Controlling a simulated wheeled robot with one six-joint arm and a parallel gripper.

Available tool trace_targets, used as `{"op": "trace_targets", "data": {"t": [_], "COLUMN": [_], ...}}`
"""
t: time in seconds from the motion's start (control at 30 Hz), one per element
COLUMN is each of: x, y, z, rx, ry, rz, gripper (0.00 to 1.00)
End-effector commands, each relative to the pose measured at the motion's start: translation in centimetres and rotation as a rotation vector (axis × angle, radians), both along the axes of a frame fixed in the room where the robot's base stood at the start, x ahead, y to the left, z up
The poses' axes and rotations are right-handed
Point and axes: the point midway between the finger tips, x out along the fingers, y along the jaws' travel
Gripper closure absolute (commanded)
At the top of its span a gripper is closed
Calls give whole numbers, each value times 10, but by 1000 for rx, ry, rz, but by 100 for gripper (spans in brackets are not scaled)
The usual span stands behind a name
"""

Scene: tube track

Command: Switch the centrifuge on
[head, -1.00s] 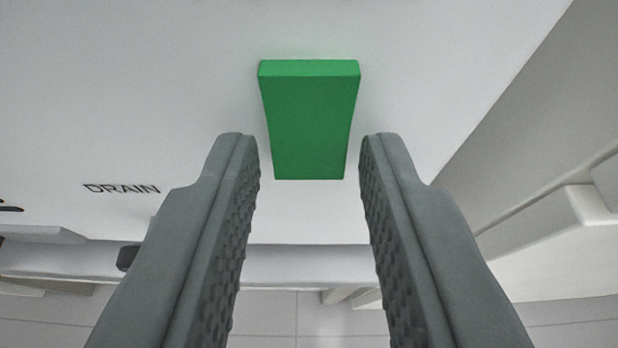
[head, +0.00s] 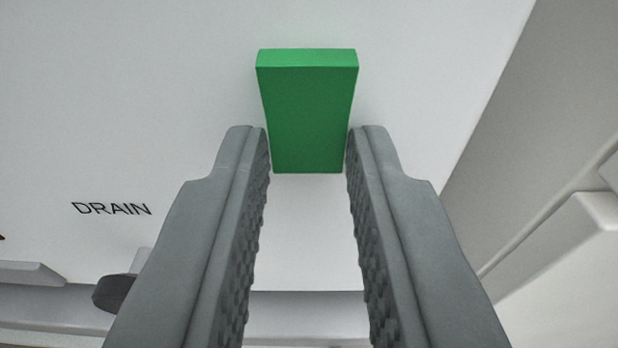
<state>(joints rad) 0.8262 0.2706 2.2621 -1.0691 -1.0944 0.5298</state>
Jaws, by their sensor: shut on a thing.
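A green block-shaped switch (head: 307,115) stands out from a white panel (head: 150,90), near the top middle of the head view. My gripper (head: 308,150) has its two grey, ridged fingers on the left and right sides of the switch's lower part. The fingers are shut on the switch. The upper part of the switch shows above the fingertips. No centrifuge label is in view.
The word DRAIN (head: 111,208) is printed on the panel to the left, above a dark round knob (head: 114,293). A pale ledge (head: 30,273) is at the lower left. A white raised part (head: 575,250) stands at the right.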

Motion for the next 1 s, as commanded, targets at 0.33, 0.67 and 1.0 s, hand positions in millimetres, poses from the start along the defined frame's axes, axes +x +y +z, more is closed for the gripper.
{"op": "trace_targets", "data": {"t": [0.33, 0.67, 1.0], "x": [0, -10, -69], "y": [0, -1, -7], "z": [0, 2, 9], "rx": [1, 1, 0], "ry": [1, 0, 1], "rz": [0, -1, -3], "gripper": [56, 56, 56]}}
